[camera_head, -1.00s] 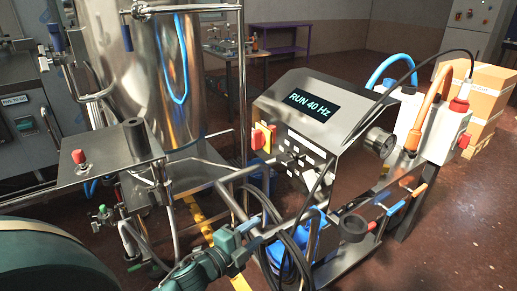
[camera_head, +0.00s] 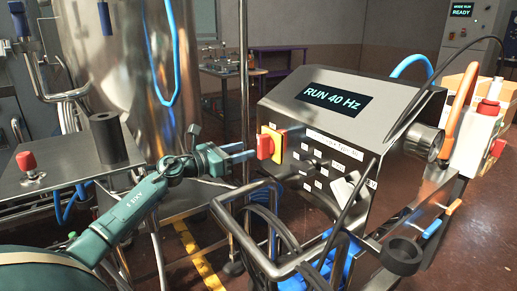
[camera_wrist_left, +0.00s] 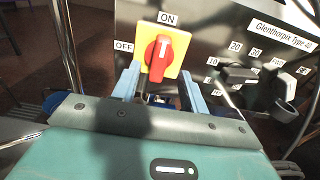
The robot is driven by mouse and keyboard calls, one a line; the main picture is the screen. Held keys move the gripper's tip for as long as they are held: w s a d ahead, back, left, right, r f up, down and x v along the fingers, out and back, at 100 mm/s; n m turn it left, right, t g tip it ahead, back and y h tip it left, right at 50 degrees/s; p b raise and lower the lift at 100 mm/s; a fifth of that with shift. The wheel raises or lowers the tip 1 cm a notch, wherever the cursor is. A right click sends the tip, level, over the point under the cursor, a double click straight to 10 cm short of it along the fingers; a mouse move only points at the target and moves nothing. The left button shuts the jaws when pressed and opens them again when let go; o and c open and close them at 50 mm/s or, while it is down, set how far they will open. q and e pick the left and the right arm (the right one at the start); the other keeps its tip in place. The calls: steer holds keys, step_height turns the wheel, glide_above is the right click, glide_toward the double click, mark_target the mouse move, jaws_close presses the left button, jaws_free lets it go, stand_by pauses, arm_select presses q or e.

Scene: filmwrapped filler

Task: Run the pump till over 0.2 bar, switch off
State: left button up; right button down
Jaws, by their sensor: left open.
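The pump's control box (camera_head: 340,125) has a display (camera_head: 335,94) reading RUN 40 Hz. A red rotary switch (camera_head: 264,147) on a yellow plate is on its front. In the left wrist view the switch (camera_wrist_left: 158,58) has its red handle upright, in line with the ON label (camera_wrist_left: 168,18); OFF (camera_wrist_left: 124,46) is at the left. My left gripper (camera_head: 240,153) is open, its blue-grey fingers pointing at the switch, one on each side of the handle in the wrist view. I cannot tell whether they touch it. My right gripper is not in view.
A round gauge-like part (camera_head: 424,142) faces sideways; its reading is not legible. A black dial (camera_wrist_left: 238,72) with numbers is right of the switch. A steel tank (camera_head: 120,60) stands left, and a metal frame (camera_head: 225,215) with black cables is below.

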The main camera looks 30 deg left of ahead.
mark_target(259, 146)
arm_select(q)
steer(key=shift+x, duration=3)
steer(key=shift+s, duration=0.1)
steer(key=shift+c, duration=0.4)
jaws_close()
